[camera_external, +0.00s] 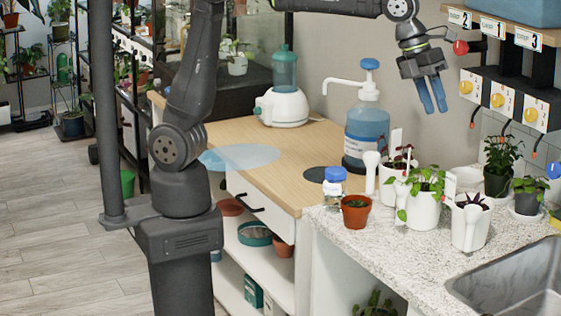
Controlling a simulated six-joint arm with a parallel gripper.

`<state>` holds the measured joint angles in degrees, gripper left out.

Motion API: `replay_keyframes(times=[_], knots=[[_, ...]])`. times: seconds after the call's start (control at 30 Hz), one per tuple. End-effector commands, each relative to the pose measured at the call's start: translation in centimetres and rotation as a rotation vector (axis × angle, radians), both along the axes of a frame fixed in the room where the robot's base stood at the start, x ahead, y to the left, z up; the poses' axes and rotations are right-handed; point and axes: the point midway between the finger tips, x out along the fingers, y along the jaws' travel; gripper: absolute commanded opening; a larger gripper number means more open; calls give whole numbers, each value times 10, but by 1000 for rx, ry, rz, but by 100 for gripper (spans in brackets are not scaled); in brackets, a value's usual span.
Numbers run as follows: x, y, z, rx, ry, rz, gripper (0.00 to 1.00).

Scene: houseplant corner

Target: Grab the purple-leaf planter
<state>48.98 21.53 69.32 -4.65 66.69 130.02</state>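My gripper (433,104) hangs at the upper right with its blue fingers pointing down. A narrow gap shows between the fingers, and nothing is held. It is in the air above the counter plants. A white planter (470,232) with small dark purplish leaves stands on the speckled counter near the sink, below and right of my gripper. A white spoon-shaped piece shows at its front. Another white pot (388,190) farther back also holds dark reddish leaves and is partly hidden. I cannot tell for sure which one is the purple-leaf planter.
A green-leaf white pot (422,211) stands close left of the front purplish planter. A terracotta pot (355,214), a blue-capped jar (335,186) and a tall blue pump bottle (366,130) are farther left. The sink (515,285) lies at front right. Dispensers (503,101) hang at right.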

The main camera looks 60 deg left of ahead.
Motion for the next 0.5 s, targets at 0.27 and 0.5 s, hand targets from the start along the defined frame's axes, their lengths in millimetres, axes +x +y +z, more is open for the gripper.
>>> replay_keyframes(times=[0.27, 0.5], knots=[[2, -6, -1, 0, 35, 74, 32], [8, -31, -4, 12, 181, 448, 32]])
